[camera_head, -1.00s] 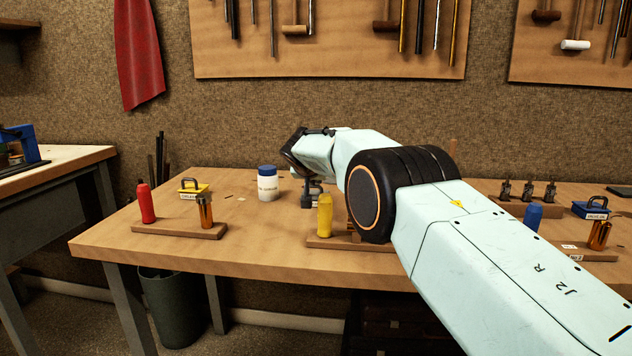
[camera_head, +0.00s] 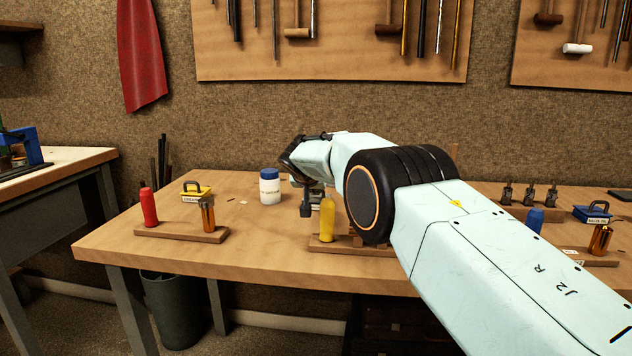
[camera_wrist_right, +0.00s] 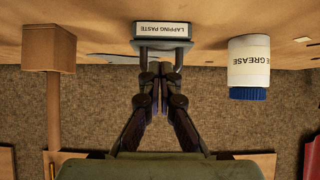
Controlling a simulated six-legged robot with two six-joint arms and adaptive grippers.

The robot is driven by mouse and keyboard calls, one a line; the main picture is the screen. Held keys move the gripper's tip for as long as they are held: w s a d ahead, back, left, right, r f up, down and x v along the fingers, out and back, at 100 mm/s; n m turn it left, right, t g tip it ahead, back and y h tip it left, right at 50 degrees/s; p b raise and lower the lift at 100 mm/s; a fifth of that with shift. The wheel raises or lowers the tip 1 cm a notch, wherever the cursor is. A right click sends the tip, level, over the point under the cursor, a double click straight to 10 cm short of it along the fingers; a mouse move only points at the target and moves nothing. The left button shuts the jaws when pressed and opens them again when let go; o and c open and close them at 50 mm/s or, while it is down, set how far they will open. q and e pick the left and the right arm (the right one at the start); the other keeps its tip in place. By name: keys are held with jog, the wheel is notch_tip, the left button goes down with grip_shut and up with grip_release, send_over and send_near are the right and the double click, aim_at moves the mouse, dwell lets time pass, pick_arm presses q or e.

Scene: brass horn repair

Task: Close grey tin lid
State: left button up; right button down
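The grey tin (camera_wrist_right: 136,44) shows in the right wrist view, which is upside down. It has a white "LAPPING PASTE" label and a grey handle with two posts. My right gripper (camera_wrist_right: 157,74) is at the handle, its fingertips drawn together. I cannot tell whether the handle bar is between them, or how the lid sits. In the head view, my right wrist reaches down behind the yellow bottle, and a dark grey shape (camera_head: 305,205) below it is too small to separate into tin and finger. My left gripper is out of view.
The white grease jar (camera_head: 270,190) with its blue cap stands just left of my right wrist. The yellow bottle (camera_head: 327,220) stands in front on a wooden rack. A yellow tin (camera_head: 195,190) and red bottle (camera_head: 149,208) are farther left.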

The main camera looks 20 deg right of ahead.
jog(key=shift+s+r, duration=0.1)
jog(key=shift+r, duration=0.3)
jog(key=shift+s+a+r, duration=0.1)
jog(key=shift+s+r, duration=0.1)
jog(key=shift+r, duration=0.1)
jog(key=v, duration=1)
jog(key=shift+s+a, duration=0.2)
jog(key=shift+s, duration=0.05)
jog(key=shift+s+r, duration=0.1)
